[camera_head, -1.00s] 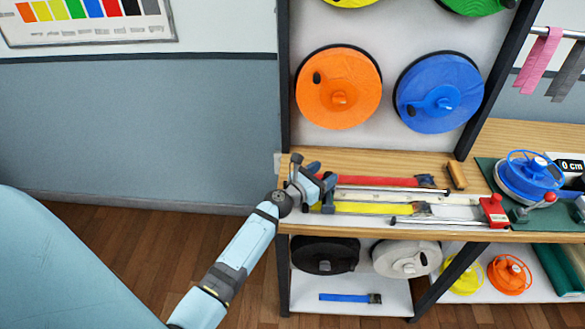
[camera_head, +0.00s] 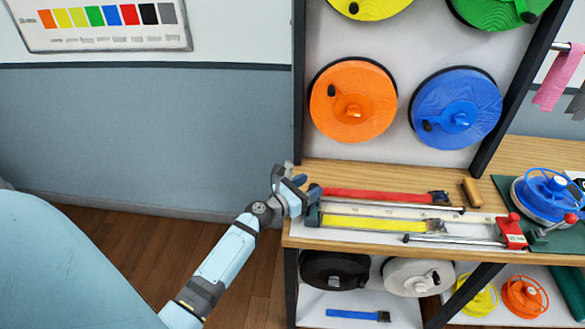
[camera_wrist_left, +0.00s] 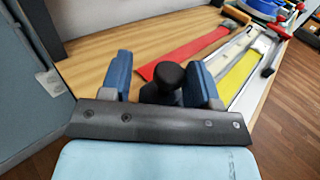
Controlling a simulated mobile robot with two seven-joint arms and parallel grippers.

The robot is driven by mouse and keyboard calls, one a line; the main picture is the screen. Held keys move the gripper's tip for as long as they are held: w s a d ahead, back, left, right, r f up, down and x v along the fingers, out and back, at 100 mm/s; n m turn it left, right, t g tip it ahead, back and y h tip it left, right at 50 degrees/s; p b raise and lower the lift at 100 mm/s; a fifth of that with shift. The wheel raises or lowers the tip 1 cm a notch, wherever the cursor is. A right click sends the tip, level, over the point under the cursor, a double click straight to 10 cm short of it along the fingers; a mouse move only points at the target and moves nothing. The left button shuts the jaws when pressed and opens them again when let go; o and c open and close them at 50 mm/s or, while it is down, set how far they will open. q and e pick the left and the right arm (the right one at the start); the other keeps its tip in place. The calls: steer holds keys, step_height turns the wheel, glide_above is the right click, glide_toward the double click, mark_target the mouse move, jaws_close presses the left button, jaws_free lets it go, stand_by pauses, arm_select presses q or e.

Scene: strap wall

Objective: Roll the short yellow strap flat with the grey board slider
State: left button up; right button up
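The short yellow strap (camera_head: 372,223) lies flat along the measuring board (camera_head: 470,243) on the wooden bench. It also shows in the left wrist view (camera_wrist_left: 238,75). My left gripper (camera_head: 302,188) is at the board's left end, by the strap's left end. In the left wrist view a black-topped knob (camera_wrist_left: 170,76), apparently the grey board slider's, stands between the blue fingers and nearly fills the gap. The slider's dark body (camera_head: 313,213) seems to be at the board's left end; its lower part is hidden in the wrist view. My right gripper is not in view.
A red strap (camera_head: 375,196) lies just behind the board. A red clamp (camera_head: 511,232) stands at the board's right end. A wooden block (camera_head: 472,192) lies behind it. Orange (camera_head: 352,105) and blue reels hang above.

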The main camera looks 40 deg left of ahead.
arm_select(q)
steer(key=shift+v, duration=3.95)
steer(key=b+v, duration=0.1)
steer(key=v, duration=0.6)
steer(key=shift+s, duration=0.35)
steer(key=shift+a+r, duration=0.1)
steer(key=shift+a, duration=0.05)
